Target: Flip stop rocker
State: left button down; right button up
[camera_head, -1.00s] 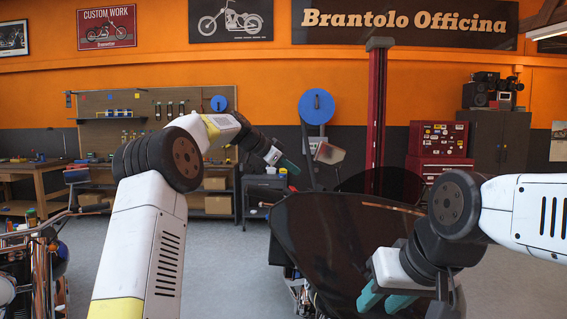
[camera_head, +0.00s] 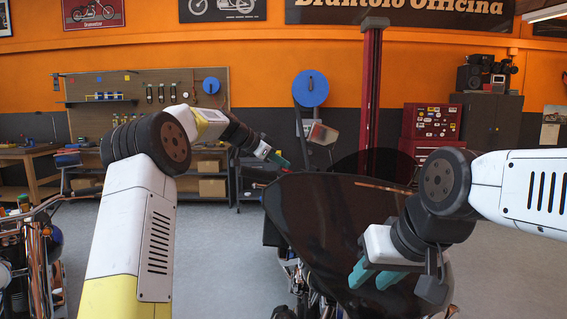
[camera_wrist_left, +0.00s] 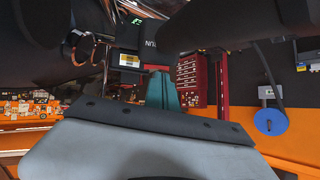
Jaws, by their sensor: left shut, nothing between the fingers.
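My left gripper (camera_head: 281,160) is shut and empty, its teal fingers at the near-left upper edge of the dark motorcycle fairing (camera_head: 320,215). In the left wrist view its fingers (camera_wrist_left: 163,92) point at a black switch housing (camera_wrist_left: 140,38) with inverted lettering that seems to read RUN. A small red piece (camera_wrist_left: 156,67), likely the stop rocker, shows at the fingertips; whether they touch cannot be told. In the head view a red spot (camera_head: 285,169) shows beside the fingertips. My right gripper (camera_head: 375,276) is open and empty in front of the fairing.
Another motorcycle (camera_head: 30,255) stands at the left edge. A red post (camera_head: 371,100) rises behind the fairing. A workbench with a pegboard (camera_head: 140,95), a red tool chest (camera_head: 432,122) and a dark cabinet (camera_head: 487,125) line the back wall. Grey floor lies open between.

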pick_arm(q)
jog(key=shift+s+f, duration=0.15)
jog(key=shift+f, duration=0.1)
jog(key=shift+s+d, duration=0.35)
jog(key=shift+s, duration=0.2)
jog(key=shift+d+r, duration=0.1)
jog(key=shift+r, duration=0.05)
